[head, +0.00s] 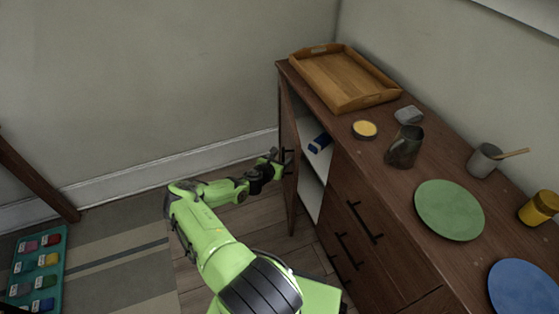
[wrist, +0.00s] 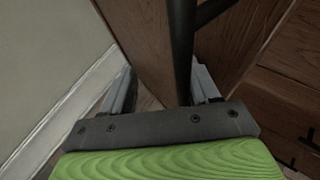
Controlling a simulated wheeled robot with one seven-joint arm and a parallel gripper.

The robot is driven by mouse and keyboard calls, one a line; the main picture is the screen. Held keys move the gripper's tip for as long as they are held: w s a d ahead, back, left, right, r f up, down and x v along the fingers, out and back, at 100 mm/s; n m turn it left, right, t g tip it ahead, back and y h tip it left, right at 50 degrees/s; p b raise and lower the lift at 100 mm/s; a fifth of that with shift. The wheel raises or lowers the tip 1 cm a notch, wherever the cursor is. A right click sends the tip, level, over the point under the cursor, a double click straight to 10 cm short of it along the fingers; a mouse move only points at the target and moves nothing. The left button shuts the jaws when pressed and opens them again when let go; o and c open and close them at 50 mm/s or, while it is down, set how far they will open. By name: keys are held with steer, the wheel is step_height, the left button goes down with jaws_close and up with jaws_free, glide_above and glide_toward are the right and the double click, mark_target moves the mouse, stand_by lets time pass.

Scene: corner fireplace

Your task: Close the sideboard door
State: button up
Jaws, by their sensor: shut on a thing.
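The dark brown sideboard (head: 350,180) stands along the right wall. Its door (head: 289,195), at the far left end, stands open and shows white shelves inside. My gripper (head: 279,163) is at the door's black bar handle (head: 289,157) on the outer face. In the wrist view, the handle (wrist: 183,45) runs between the two fingers (wrist: 163,92), with the wooden door panel (wrist: 145,35) behind it. My gripper is shut on the handle. The fingertips' exact contact is partly hidden.
A blue item (head: 320,142) lies on the upper shelf inside. On top stand a wooden tray (head: 345,80), a dark jug (head: 404,148), and a green plate (head: 449,210). Drawers with black handles (head: 365,223) are right of the opening.

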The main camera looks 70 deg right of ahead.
steer(key=shift+s+d, duration=0.1)
steer(key=shift+a+p, duration=0.45)
steer(key=shift+p, duration=0.1)
steer(key=shift+c, duration=1.2)
steer(key=s+a+r+p, duration=0.1)
steer(key=a+r+p, duration=0.2)
steer(key=a+p, duration=0.2)
steer(key=s+a+r+p, duration=0.2)
steer(key=a+p, duration=0.3)
steer(key=a, duration=0.4)
steer(key=shift+s+a+r+p, duration=0.25)
steer(key=shift+a+r+p, duration=0.1)
steer(key=shift+r, duration=0.1)
steer(key=p+v, duration=0.1)
steer(key=v, duration=1.4)
steer(key=shift+a+r+p, duration=0.25)
steer(key=shift+r+p, duration=0.1)
steer(key=shift+p, duration=0.05)
